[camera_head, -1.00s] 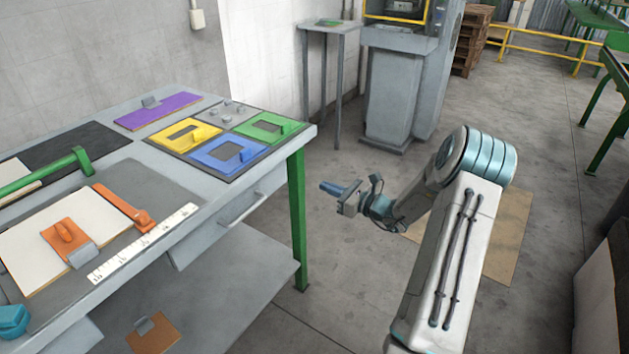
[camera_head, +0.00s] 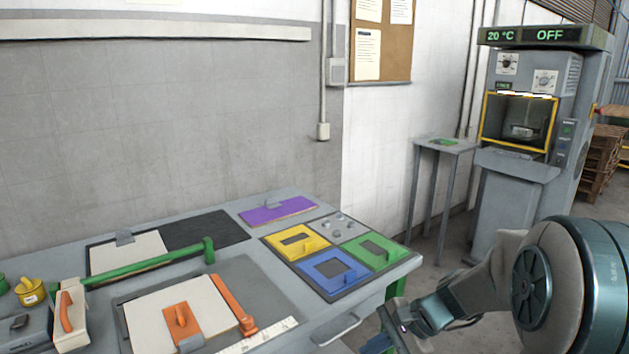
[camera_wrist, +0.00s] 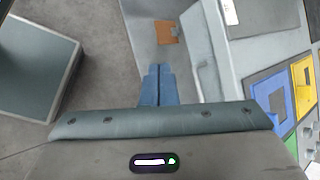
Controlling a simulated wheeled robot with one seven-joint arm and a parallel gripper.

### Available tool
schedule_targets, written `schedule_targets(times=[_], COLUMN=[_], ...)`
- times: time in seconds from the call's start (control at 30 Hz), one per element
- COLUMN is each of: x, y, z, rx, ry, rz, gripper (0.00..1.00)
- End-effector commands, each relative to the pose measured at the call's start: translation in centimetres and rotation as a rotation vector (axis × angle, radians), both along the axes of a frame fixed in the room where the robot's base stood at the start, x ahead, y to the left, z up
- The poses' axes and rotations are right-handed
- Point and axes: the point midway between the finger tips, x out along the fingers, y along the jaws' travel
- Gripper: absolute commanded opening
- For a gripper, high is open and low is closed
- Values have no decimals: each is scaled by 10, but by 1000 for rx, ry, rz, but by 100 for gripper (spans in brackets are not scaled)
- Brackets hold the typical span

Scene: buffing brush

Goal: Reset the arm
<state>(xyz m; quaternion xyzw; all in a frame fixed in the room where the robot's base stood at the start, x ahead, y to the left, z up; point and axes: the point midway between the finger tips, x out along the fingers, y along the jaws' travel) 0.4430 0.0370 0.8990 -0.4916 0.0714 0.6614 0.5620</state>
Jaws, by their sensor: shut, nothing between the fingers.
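My gripper (camera_wrist: 157,86) shows in the wrist view as two blue fingers pressed together, shut and empty. In the head view my gripper (camera_head: 377,344) is at the bottom edge, partly cut off, to the right of the workbench (camera_head: 338,307). My arm comes in from the lower right with its elbow bent. The gripper is apart from the bench and touches nothing that I can see.
A small side table (camera_head: 446,146) and an oven reading OFF (camera_head: 519,122) stand at the back right.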

Motion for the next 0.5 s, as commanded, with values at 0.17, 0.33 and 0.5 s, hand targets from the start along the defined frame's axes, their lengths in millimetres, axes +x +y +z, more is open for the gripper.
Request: schedule_targets(times=[0.17,0.33,0.5], x=[-52,-93,-125], y=[6,-2,-17], z=[40,70,99], rx=[-250,-473,-673], ry=[-112,-227,-346], rz=[249,470,665], gripper=[0,0,0])
